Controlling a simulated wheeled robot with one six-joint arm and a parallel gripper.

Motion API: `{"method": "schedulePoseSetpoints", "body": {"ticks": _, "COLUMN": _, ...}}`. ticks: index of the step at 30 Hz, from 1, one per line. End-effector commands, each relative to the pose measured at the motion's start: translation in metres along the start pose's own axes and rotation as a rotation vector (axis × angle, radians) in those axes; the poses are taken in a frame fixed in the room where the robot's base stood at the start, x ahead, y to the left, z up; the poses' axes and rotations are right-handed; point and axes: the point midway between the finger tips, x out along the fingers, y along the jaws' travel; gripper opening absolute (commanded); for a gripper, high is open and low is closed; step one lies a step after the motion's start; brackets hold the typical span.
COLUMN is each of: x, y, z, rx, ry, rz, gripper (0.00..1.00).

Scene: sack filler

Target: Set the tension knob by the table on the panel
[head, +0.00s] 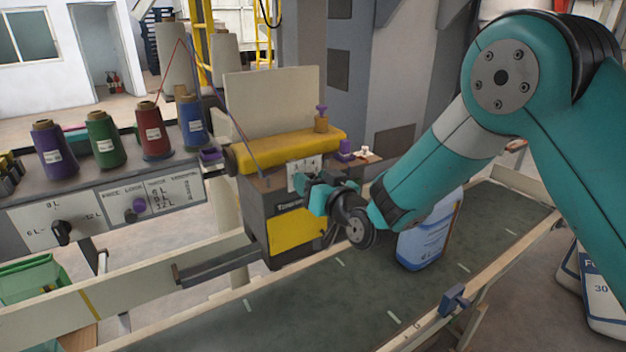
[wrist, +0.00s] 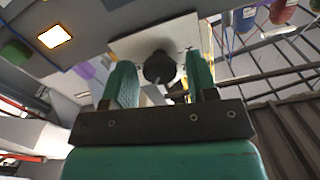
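The tension knob appears to be the dark round knob (wrist: 160,67) on a white plate (wrist: 187,32) in the wrist view. In the head view, the small white scale plate (head: 304,172) is on the yellow and dark sewing head, and my gripper hides its knob. My gripper (head: 316,194) is at that plate. In the wrist view its two teal fingers (wrist: 160,75) stand apart on either side of the knob, with gaps. A light mark shows on the knob; its setting is unreadable. The table (head: 172,194) is printed on the left panel, its lines too small to read surely.
The left panel carries a black selector knob (head: 62,232) marked 6L, 8L, 12L and a purple knob (head: 135,206). Purple, green, red and blue thread cones (head: 104,140) stand above. A blue-white sack (head: 424,238) stands on the conveyor (head: 330,300), close below my arm.

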Motion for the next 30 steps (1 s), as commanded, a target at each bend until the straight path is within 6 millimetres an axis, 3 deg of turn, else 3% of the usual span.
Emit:
{"method": "schedulePoseSetpoints", "body": {"ticks": 1, "x": -0.0001, "y": 0.0000, "z": -0.0001, "rx": 0.000, "ry": 0.000, "rz": 0.000, "gripper": 0.41}}
{"method": "schedulePoseSetpoints", "body": {"ticks": 5, "x": -0.0002, "y": 0.0000, "z": -0.0003, "rx": 0.000, "ry": 0.000, "rz": 0.000, "gripper": 0.11}}
{"method": "schedulePoseSetpoints", "body": {"ticks": 6, "x": -0.0002, "y": 0.0000, "z": -0.0003, "rx": 0.000, "ry": 0.000, "rz": 0.000, "gripper": 0.10}}
{"method": "schedulePoseSetpoints", "body": {"ticks": 17, "x": -0.0003, "y": 0.0006, "z": 0.0032, "rx": -0.066, "ry": 0.004, "rz": 0.000, "gripper": 0.10}}
{"method": "schedulePoseSetpoints", "body": {"ticks": 30, "x": -0.0006, "y": 0.0001, "z": 0.0066, "rx": -0.390, "ry": 0.006, "rz": 0.000, "gripper": 0.10}}
